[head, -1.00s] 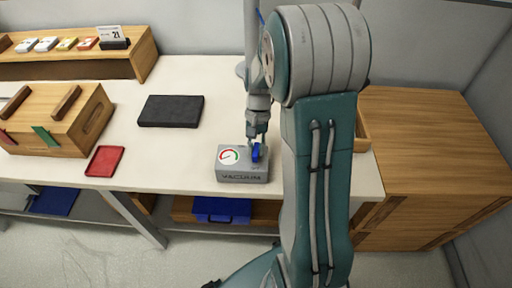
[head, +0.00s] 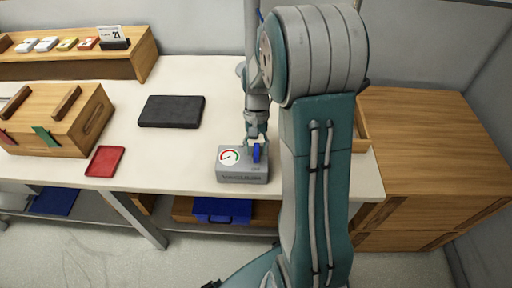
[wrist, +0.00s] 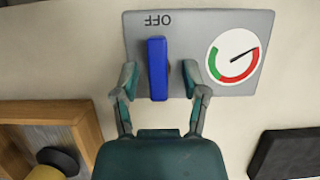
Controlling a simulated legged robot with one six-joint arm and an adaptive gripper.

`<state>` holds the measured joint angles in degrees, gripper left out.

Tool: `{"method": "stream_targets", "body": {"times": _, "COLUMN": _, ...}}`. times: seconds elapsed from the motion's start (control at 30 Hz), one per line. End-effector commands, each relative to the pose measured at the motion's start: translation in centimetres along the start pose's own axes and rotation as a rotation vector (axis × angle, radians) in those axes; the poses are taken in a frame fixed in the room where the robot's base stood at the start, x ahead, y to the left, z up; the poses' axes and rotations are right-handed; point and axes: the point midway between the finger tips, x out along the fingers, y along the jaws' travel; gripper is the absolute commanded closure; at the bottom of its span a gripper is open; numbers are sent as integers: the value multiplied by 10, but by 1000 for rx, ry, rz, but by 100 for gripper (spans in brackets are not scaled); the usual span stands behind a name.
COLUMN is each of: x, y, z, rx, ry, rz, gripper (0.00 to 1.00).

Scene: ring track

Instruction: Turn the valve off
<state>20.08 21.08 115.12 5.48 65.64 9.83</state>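The grey vacuum box (head: 241,174) sits near the front edge of the table, its gauge dial on top. Its blue valve handle (head: 257,152) lies front to back on the box's right part. In the wrist view, the blue handle (wrist: 157,68) runs straight along the picture's height, one end close to the upside-down OFF label (wrist: 157,19). The gauge (wrist: 233,55) needle points to the end of the red arc. My gripper (wrist: 159,80) is open, one finger on each side of the handle, with visible gaps. It also shows above the box in the head view (head: 255,140).
A black pad (head: 171,111), a red tray (head: 104,161) and a wooden box (head: 60,120) lie to the left. A wooden open box (wrist: 50,125) shows at the wrist view's lower left. Bare table surrounds the vacuum box.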

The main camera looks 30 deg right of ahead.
Motion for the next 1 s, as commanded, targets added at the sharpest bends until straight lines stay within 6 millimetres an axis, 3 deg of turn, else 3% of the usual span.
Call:
{"method": "stream_targets", "body": {"times": 0.27, "x": -5, "y": 0, "z": 0, "rx": 1, "ry": 0, "rz": 0, "gripper": 43}}
{"method": "stream_targets", "body": {"times": 0.73, "x": -93, "y": -1, "z": -1, "rx": 1, "ry": 1, "rz": 0, "gripper": 43}}
{"method": "stream_targets", "body": {"times": 1.0, "x": -118, "y": -1, "z": -2, "rx": 1, "ry": -1, "rz": 1, "gripper": 43}}
